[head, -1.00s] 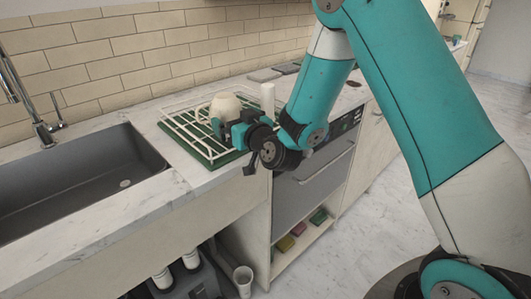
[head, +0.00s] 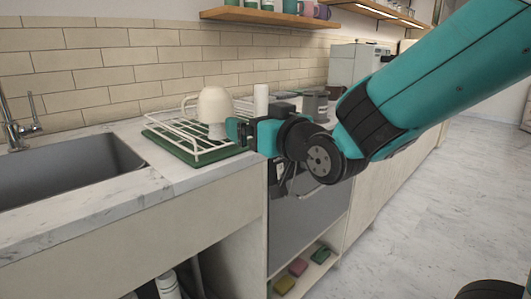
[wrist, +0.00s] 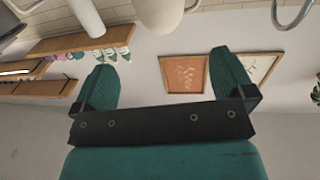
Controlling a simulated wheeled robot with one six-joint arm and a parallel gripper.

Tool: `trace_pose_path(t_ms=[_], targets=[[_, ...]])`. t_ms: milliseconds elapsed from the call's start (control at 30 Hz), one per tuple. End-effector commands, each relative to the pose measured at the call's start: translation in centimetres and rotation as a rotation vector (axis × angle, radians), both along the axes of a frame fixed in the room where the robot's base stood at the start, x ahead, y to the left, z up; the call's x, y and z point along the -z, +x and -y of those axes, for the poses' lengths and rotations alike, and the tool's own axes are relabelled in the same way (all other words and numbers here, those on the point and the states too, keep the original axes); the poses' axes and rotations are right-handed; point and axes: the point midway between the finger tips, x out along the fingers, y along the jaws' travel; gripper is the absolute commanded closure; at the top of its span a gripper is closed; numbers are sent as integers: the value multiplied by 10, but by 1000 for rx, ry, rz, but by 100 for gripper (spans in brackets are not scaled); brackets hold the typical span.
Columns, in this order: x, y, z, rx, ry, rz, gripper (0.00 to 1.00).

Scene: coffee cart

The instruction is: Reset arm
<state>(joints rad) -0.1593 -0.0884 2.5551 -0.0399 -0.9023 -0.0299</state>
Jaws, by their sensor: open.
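My gripper (head: 238,132) is beside the front right side of the dish rack, at about the height of the rack's contents. In the wrist view my gripper (wrist: 168,85) is open, with its two green fingers apart and nothing between them. A cream rounded cup (head: 214,104) sits upside down on the white wire rack (head: 180,128), just left of the fingers. The wrist view appears turned over, with a cream vessel (wrist: 160,14) at its top edge. I cannot tell whether the fingers touch anything on the rack.
A green mat (head: 195,157) lies under the rack. A white cylinder (head: 261,100) and a dark grey canister (head: 314,104) stand behind the gripper. The sink (head: 70,170) is at left. A wall shelf (head: 270,17) holds several cups. Open floor (head: 430,220) is at right.

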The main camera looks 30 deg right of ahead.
Motion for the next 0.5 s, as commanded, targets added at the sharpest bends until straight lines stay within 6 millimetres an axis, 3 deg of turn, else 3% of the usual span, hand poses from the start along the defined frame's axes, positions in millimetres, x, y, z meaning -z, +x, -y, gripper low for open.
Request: trace_pose_path(t_ms=[33, 500], targets=[[6, -4, 1, 1, 1, 7, 0], [1, -21, 4, 1, 0, -2, 0]])
